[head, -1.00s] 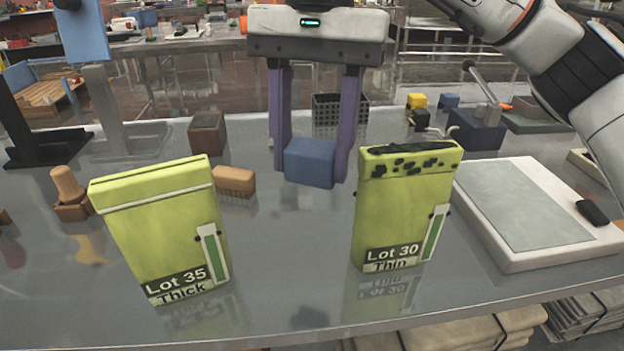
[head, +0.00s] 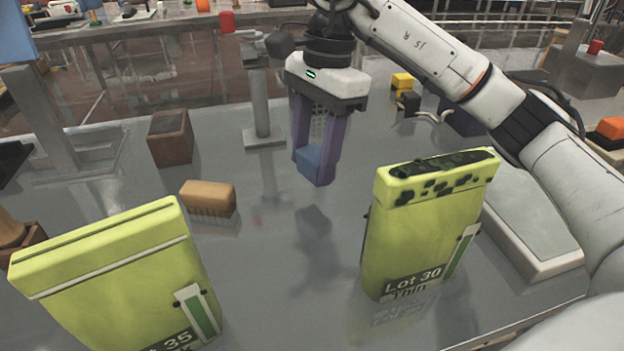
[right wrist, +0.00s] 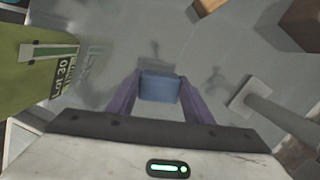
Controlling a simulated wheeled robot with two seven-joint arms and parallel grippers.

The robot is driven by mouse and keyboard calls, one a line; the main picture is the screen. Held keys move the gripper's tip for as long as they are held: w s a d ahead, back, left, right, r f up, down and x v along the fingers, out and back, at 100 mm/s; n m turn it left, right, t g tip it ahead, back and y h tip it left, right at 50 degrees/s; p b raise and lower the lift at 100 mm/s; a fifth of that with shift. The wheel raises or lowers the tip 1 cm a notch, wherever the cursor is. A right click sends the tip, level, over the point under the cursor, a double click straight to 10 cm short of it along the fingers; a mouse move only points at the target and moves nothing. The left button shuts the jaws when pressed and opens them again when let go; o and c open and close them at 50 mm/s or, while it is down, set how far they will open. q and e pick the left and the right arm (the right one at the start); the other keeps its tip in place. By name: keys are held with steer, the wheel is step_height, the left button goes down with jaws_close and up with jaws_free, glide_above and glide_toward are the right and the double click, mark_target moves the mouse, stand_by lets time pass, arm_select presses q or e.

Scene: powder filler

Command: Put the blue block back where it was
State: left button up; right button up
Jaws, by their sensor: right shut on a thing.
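The blue block (head: 309,163) is held between the purple fingers of my right gripper (head: 315,165), which is shut on it. A shadow or reflection lies on the table below, so the block seems to be above the surface. In the right wrist view the block (right wrist: 160,87) sits between the two fingertips (right wrist: 160,95). My left gripper is not in view.
A yellow-green Lot 35 box (head: 120,275) stands front left and a Lot 30 box (head: 425,230) right of the block. A brush (head: 208,197), brown wooden block (head: 170,138) and grey post (head: 261,105) stand behind. A pale-topped board (head: 535,235) is at right. The grey table (head: 270,270) between the boxes is clear.

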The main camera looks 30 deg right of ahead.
mark_target(313, 178)
steer(key=shift+f, duration=2.3)
steer(key=shift+f, duration=0.15)
steer(key=o, duration=1.1)
